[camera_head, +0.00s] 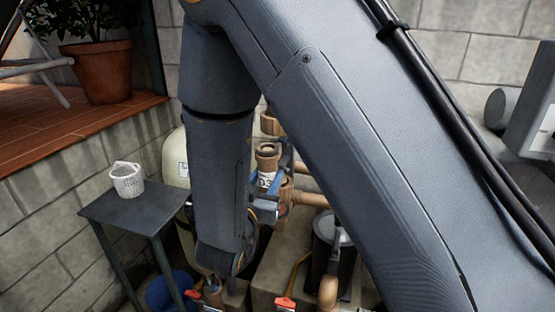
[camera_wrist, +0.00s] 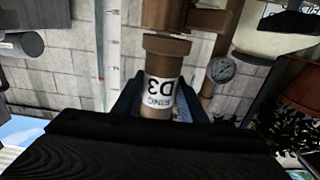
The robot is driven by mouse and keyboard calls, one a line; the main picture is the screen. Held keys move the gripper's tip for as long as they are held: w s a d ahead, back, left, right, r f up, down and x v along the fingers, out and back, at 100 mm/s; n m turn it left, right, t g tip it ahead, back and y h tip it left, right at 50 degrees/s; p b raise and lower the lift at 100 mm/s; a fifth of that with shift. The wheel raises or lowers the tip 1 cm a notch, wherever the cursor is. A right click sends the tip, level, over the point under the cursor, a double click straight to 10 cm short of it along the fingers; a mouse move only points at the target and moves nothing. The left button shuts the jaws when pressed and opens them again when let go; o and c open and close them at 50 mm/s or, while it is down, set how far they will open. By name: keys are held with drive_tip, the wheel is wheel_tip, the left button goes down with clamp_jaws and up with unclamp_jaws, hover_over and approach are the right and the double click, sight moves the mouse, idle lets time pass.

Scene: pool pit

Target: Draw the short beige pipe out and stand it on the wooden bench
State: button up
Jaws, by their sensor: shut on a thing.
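The short beige pipe (camera_head: 267,158) is upright, with a wide collar and a white label reading D3. It also shows in the wrist view (camera_wrist: 165,65), where the picture is upside down. My gripper (camera_head: 265,198) is shut on the pipe, with its blue fingers on both sides in the wrist view (camera_wrist: 160,108). Brown pipework (camera_wrist: 190,20) lies close to the pipe's collared end; I cannot tell whether they touch. My arm hides much of the middle of the head view. I cannot make out a wooden bench.
A dark table (camera_head: 138,207) with a white basket (camera_head: 127,178) stands at the left. A potted plant (camera_head: 100,70) is on the tiled ledge. A pressure gauge (camera_wrist: 221,69) is beside the pipe. Orange-red valve handles (camera_head: 285,302) and a blue round thing (camera_head: 170,292) are low down.

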sight(265, 181)
drive_tip(key=shift+p+v, duration=0.7)
drive_tip(key=shift+v, duration=1.9)
drive_tip(key=shift+d, duration=0.1)
